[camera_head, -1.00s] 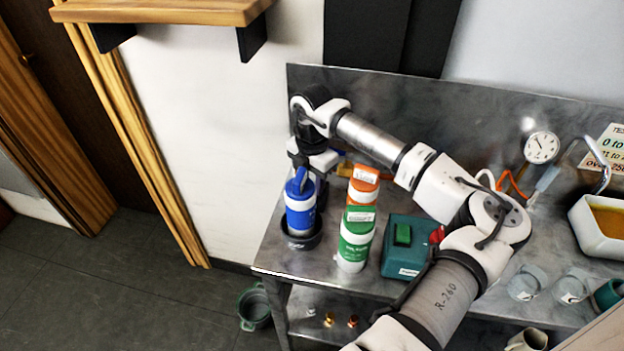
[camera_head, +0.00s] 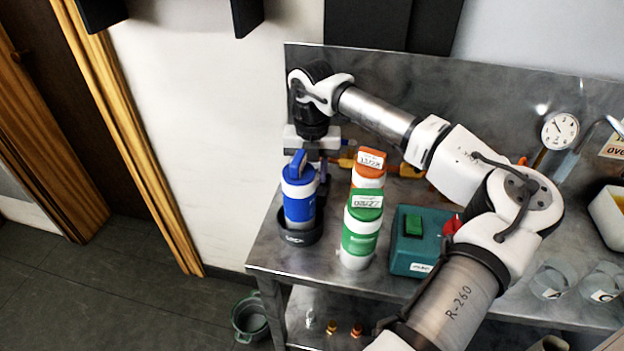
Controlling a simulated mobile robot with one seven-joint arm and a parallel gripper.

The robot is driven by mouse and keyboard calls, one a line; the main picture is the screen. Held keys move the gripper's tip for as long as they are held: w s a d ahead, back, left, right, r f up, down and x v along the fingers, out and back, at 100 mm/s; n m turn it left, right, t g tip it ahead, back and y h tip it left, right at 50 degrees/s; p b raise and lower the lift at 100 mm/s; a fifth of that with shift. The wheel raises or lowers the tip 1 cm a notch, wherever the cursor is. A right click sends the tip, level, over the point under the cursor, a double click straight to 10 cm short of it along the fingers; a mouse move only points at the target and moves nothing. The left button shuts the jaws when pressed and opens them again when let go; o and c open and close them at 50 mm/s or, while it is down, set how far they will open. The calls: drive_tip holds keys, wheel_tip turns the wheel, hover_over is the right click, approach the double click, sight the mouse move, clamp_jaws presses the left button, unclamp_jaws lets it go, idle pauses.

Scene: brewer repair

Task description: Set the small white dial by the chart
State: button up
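A round white-faced dial gauge (camera_head: 560,130) with dark marks stands at the back right of the metal bench. Its markings are too small to read. A printed chart (camera_head: 613,146) is cut off by the right edge, with only a few letters showing. My gripper (camera_head: 312,160) points down at the back left of the bench, behind the blue-topped bottle and far to the left of the dial. Its fingertips are partly hidden by the bottle, so its opening and any contact are unclear.
A blue-topped bottle (camera_head: 299,205) stands in a black round holder (camera_head: 300,236). Beside it are a green-labelled bottle (camera_head: 361,235), an orange-topped bottle (camera_head: 369,165) and a teal switch box (camera_head: 413,251). Clear cups (camera_head: 552,281) and a white tub (camera_head: 608,212) are at right. My arm spans the bench.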

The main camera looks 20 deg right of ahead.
drive_tip(key=shift+n+b, duration=1)
drive_tip(key=shift+n, duration=0.9)
drive_tip(key=o, duration=1)
drive_tip(key=shift+c, duration=0.2)
wheel_tip(320, 180, up, 14)
drive_tip(key=b, duration=0.1)
drive_tip(key=shift+b, duration=0.3)
drive_tip(key=shift+a+f, duration=0.1)
drive_tip(key=shift+f, duration=0.05)
